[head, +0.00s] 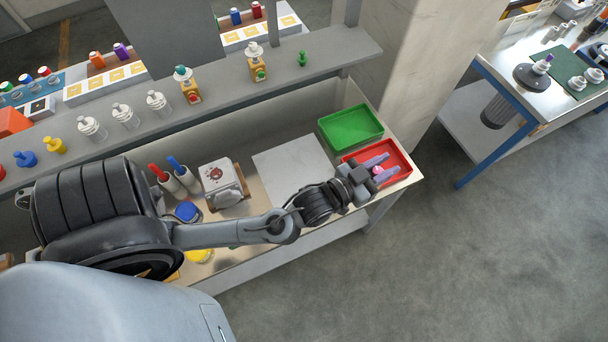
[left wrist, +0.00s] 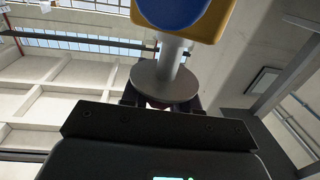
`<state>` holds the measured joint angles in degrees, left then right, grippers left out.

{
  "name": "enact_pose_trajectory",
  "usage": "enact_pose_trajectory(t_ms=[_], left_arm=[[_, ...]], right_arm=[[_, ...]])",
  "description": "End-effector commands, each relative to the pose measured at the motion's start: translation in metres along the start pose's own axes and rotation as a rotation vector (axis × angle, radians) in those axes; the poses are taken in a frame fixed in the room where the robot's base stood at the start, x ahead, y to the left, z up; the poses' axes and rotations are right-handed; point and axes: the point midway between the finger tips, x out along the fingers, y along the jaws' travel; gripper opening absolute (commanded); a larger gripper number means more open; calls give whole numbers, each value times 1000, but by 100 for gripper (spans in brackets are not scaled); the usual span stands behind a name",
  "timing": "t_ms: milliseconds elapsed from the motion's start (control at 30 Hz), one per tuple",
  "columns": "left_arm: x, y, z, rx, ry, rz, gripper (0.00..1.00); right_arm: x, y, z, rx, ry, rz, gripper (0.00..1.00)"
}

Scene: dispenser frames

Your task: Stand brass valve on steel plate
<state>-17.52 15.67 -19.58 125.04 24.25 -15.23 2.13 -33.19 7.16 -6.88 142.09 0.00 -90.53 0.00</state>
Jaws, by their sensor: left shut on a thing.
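The brass valve shows in the left wrist view as a yellow body (left wrist: 208,30) with a blue round knob, a pale stem and a grey disc. My left gripper (head: 377,170) is shut on its end by the disc, with dark fingers at either side. In the head view a small pinkish piece shows between the fingers, over the red tray; the valve's body cannot be made out there. The steel plate (head: 293,168) appears to be the bare pale square on the bench, left of the gripper. My right gripper is not in view.
A red tray (head: 401,156) lies under the gripper, with a green tray (head: 350,128) behind it. A white box-like device (head: 222,183) and red and blue handled tools (head: 172,176) stand left of the plate. A shelf (head: 325,48) with several valves runs behind.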

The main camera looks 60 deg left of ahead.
Motion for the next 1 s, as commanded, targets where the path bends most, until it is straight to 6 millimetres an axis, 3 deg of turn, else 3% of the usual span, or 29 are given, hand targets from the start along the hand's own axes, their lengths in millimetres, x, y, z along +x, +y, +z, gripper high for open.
enact_pose_trajectory(t_ms=[433,633,1000], left_arm=[[0,-19,-8,-1,3,-68,0],[0,-41,-8,0,4,-143,0],[-9,-119,2,-4,4,-441,0]], right_arm=[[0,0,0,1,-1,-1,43],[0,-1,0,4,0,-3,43],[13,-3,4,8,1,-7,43]])
